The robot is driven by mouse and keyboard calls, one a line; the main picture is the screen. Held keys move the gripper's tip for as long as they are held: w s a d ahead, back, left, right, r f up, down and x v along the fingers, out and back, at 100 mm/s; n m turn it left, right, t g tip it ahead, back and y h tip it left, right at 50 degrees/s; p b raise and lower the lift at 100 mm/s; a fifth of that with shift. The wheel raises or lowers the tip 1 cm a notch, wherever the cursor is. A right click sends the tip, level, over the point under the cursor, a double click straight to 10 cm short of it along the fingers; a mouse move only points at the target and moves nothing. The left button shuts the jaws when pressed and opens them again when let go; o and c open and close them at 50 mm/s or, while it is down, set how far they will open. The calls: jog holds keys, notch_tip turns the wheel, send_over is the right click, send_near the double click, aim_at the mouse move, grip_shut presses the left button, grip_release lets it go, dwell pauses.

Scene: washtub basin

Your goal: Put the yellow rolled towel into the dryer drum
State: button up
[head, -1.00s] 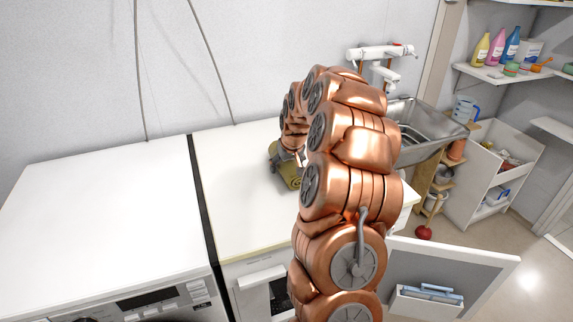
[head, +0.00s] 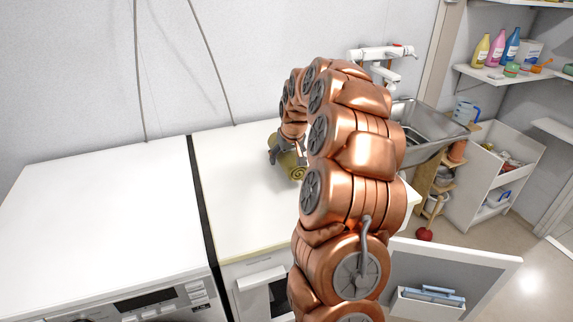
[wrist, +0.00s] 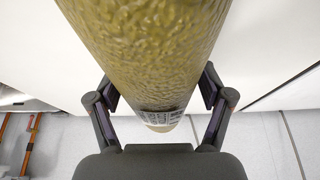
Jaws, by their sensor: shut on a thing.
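The yellow rolled towel (head: 290,161) is in my gripper over the white top of the right-hand cabinet or machine. In the wrist view the towel (wrist: 145,50) fills the upper middle, between the two fingers. My gripper (wrist: 160,100) is shut on it, one finger on each side. In the head view my gripper (head: 284,152) is partly hidden behind my arm. I cannot tell exactly how far the towel is above the top. No dryer drum opening shows clearly; my arm hides part of the front.
A white washer (head: 110,225) stands at left, with a narrow dark gap beside the right-hand unit (head: 235,215). A metal sink (head: 425,125) with a white faucet (head: 385,52) is behind my arm. An open door (head: 450,265) sticks out at lower right. Shelves with bottles stand at far right.

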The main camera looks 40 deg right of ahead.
jog(key=s+a+b, duration=0.1)
jog(key=s+a, duration=0.1)
jog(key=s, duration=0.2)
jog(key=s+a+r+b, duration=0.1)
jog(key=s+a, duration=0.2)
jog(key=s, duration=0.2)
jog(key=s+a+b, duration=0.1)
jog(key=s+a, duration=0.2)
jog(key=s, duration=0.1)
jog(key=shift+s+a+r, duration=0.15)
jog(key=shift+s+r, duration=0.15)
jog(key=shift+s, duration=0.1)
